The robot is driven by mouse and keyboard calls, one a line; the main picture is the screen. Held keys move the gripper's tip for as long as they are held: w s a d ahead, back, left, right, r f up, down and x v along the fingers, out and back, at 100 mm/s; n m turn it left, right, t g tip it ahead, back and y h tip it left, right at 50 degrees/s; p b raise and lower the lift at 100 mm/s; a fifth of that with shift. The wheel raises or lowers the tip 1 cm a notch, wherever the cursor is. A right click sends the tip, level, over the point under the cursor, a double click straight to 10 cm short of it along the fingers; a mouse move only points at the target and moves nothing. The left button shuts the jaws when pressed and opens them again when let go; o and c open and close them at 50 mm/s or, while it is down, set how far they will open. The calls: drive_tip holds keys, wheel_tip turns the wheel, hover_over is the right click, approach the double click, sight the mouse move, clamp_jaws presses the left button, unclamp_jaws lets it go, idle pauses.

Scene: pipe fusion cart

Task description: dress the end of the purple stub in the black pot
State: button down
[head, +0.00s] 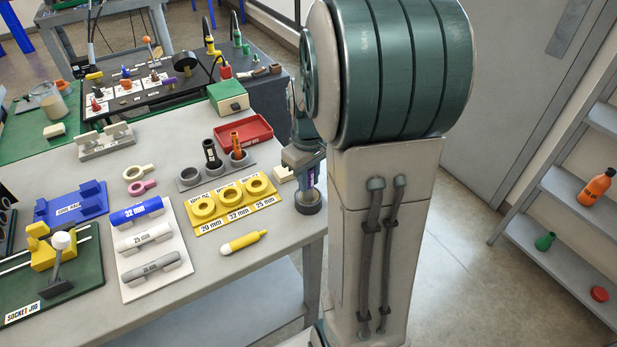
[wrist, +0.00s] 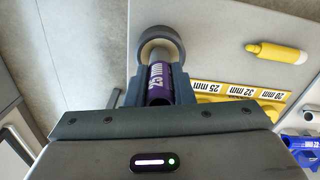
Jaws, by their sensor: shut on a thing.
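The purple stub (wrist: 158,82), marked 25 mm, is held lengthwise between the fingers of my gripper (wrist: 157,92) in the wrist view. The black pot (wrist: 176,36) is a dark round ring with a pale inside at the stub's far end. The stub's end overlaps the pot's opening; I cannot tell how deep it sits or whether it touches. In the head view my gripper (head: 304,165) points down over the right edge of the table, with the dark pot (head: 308,207) directly below it. My arm partly hides the stub there.
A yellow block (head: 247,205) with several rings and size labels lies left of the pot. A yellow marker (head: 243,241) lies in front of it. A holder (head: 188,180) with upright tools and a red tray (head: 243,133) stand behind. Open floor (head: 460,240) lies right of the table.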

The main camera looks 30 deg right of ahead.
drive_tip(key=shift+r+p, duration=1.85)
drive_tip(key=shift+r, duration=0.85)
drive_tip(key=shift+f, duration=0.2)
